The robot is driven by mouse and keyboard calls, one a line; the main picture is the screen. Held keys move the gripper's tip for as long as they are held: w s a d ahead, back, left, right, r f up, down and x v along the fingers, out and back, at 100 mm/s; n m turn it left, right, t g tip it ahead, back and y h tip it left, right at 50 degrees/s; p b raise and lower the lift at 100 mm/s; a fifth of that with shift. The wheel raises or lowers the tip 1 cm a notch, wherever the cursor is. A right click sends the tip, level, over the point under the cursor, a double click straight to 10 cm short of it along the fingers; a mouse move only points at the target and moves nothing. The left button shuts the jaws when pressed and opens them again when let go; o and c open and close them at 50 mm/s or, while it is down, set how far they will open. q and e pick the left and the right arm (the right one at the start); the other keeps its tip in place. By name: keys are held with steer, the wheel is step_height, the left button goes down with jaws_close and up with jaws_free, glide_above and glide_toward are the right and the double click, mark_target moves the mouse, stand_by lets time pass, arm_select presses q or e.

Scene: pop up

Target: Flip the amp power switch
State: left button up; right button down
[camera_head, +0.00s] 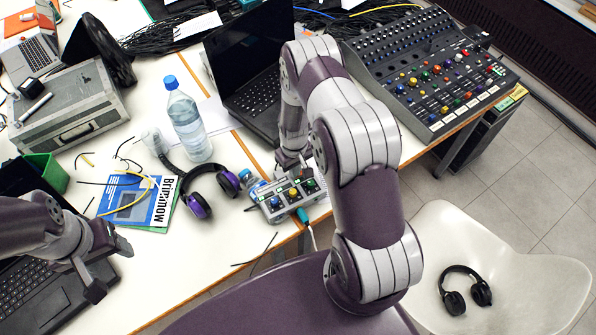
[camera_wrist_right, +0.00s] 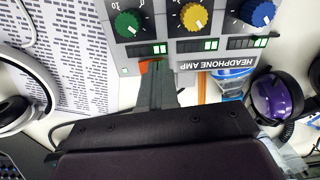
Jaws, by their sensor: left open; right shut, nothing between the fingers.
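The grey headphone amp (camera_head: 290,198) sits near the table's front edge, with blue, yellow and green knobs. In the right wrist view the amp (camera_wrist_right: 184,48) is upside down, its label readable. A red-orange switch (camera_wrist_right: 147,66) shows at its edge, partly covered by my right fingers. My right gripper (camera_wrist_right: 160,73) is shut and empty, its tips at the switch; I cannot tell whether they touch. In the head view my right gripper (camera_head: 290,167) is just behind the amp, partly hidden by the arm. My left gripper (camera_head: 108,270) is open and empty above a black laptop at the left.
Purple headphones (camera_head: 208,192) and a water bottle (camera_head: 187,120) stand left of the amp. An open laptop (camera_head: 255,70) is behind it, a mixer (camera_head: 435,75) to the right. In the wrist view a white headset (camera_wrist_right: 35,85) lies at the left. Cables lie around.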

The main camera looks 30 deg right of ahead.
step_height(320, 180, up, 7)
steer(key=p, duration=0.4)
steer(key=shift+f+p, duration=0.15)
steer(key=shift+p, duration=0.2)
steer(key=s+m+g, duration=0.1)
steer(key=s, duration=0.2)
step_height(320, 180, up, 17)
steer(key=b, duration=0.3)
glide_above(298, 185)
steer(key=s+a, duration=0.6)
steer(key=s, duration=0.4)
steer(key=shift+s+a+r+t, duration=0.15)
steer(key=shift+a+r+t, duration=0.2)
steer(key=shift+r, duration=0.45)
steer(key=shift+s+a+r+t, duration=0.1)
steer(key=shift+a+r+t, duration=0.1)
steer(key=shift+r+t, duration=0.4)
steer(key=shift+s+a+r+t, duration=0.15)
steer(key=shift+a+r+t, duration=0.1)
steer(key=shift+r, duration=0.7)
